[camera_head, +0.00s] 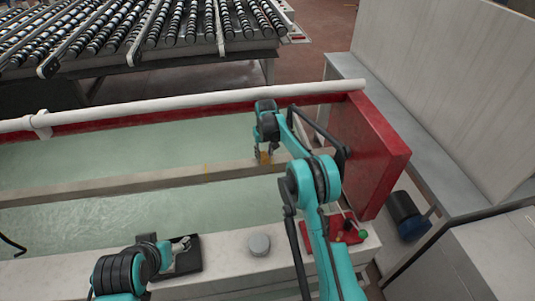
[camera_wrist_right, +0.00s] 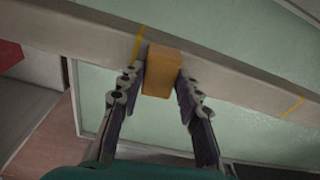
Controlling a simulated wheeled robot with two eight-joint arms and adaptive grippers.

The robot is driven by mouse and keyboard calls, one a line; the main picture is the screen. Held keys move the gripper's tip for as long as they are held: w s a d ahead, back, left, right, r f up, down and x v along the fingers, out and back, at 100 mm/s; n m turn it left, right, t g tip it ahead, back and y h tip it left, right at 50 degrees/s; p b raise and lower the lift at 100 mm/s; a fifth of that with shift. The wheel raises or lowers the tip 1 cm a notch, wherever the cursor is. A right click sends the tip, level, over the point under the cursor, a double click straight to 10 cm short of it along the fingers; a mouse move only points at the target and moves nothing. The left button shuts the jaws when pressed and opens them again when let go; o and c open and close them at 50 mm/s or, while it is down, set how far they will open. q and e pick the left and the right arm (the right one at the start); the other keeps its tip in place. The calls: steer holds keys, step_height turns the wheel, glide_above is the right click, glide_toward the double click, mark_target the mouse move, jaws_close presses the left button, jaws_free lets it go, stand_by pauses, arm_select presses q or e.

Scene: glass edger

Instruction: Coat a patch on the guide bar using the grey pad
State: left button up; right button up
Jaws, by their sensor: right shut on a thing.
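The guide bar (camera_head: 110,187) is a long beige-grey bar across the pale green bed. Thin yellow marks (camera_head: 206,172) show on it; two appear in the right wrist view, one beside the block and one (camera_wrist_right: 291,107) farther right. My right gripper (camera_head: 264,154) is shut on an orange-brown block (camera_wrist_right: 161,70), not a grey one, at the bar. The block overlaps the bar in the wrist view; I cannot tell whether they touch. A round grey piece (camera_head: 259,244) sits on the front ledge.
A white pipe (camera_head: 200,106) and red rail run behind the bed. A red end block (camera_head: 370,150) stands right of my right gripper. A red control box (camera_head: 343,232) with a green button sits on the front ledge (camera_head: 225,272). A roller conveyor (camera_head: 140,35) stands behind.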

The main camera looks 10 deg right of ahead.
steer(key=shift+a+f, duration=0.1)
steer(key=shift+a, duration=6.2)
steer(key=shift+a+r, duration=0.2)
steer(key=shift+a, duration=1.5)
steer(key=shift+a+f+p, duration=0.1)
steer(key=shift+a+p, duration=0.25)
steer(key=shift+a, duration=1.4)
steer(key=shift+a+p, duration=0.4)
steer(key=shift+a, duration=1.35)
steer(key=shift+d+f+b, duration=0.1)
steer(key=shift+d+b, duration=0.35)
steer(key=shift+d, duration=0.8)
steer(key=shift+d+b, duration=0.5)
steer(key=shift+d, duration=3.35)
steer(key=shift+d+b, duration=0.4)
steer(key=shift+d, duration=6.8)
